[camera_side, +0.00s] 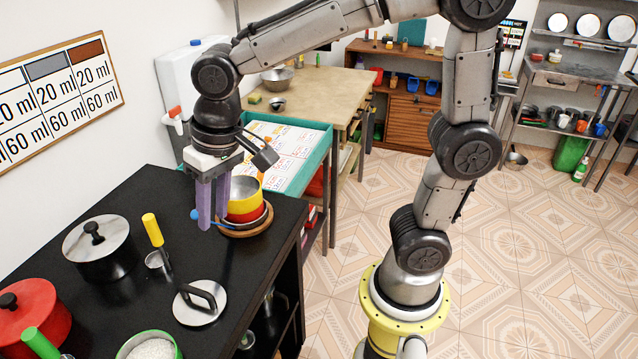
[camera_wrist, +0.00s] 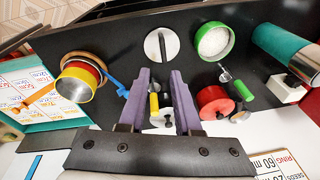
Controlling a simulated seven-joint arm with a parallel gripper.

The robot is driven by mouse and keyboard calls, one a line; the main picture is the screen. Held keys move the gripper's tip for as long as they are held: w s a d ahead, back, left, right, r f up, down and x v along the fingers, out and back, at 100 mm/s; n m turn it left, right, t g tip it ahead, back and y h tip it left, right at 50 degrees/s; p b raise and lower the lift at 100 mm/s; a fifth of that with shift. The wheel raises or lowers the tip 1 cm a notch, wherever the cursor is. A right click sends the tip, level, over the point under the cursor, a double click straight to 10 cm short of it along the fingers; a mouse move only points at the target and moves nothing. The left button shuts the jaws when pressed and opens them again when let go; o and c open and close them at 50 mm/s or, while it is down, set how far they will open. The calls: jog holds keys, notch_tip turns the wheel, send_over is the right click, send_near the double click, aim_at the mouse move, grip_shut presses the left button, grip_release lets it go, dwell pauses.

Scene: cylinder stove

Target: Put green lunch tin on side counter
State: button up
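A green round tin (camera_side: 133,347) filled with white grains stands on the black counter, cut by the bottom edge of the side view. In the wrist view the green tin (camera_wrist: 229,31) shows whole at the top, right of centre. My gripper (camera_side: 212,222) has two purple fingers pointing down, high over the far part of the black counter, beside the yellow and red stack. In the wrist view my gripper (camera_wrist: 159,74) is open, with nothing between its fingers, and well away from the green tin. Which surface is the side counter I cannot tell for certain.
The black counter (camera_side: 120,193) holds a stacked yellow tin (camera_side: 236,204), a black pot (camera_side: 110,262), a red pot (camera_side: 35,318), a silver lid (camera_side: 185,312) and a yellow-handled ladle (camera_side: 153,232). Behind are a teal-edged table (camera_side: 315,165) and a wooden counter (camera_side: 330,92) with free room.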

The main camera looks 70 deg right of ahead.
jog(key=s+d+n+t, duration=0.1)
jog(key=s+d, duration=0.4)
jog(key=s, duration=0.2)
jog(key=s+d+r+n+t, duration=0.1)
jog(key=s+d+t, duration=0.1)
jog(key=s+d, duration=0.3)
jog(key=shift+s+r+n+h, duration=0.2)
jog(key=shift+s+n+h, duration=0.15)
jog(key=shift+s, duration=1.1)
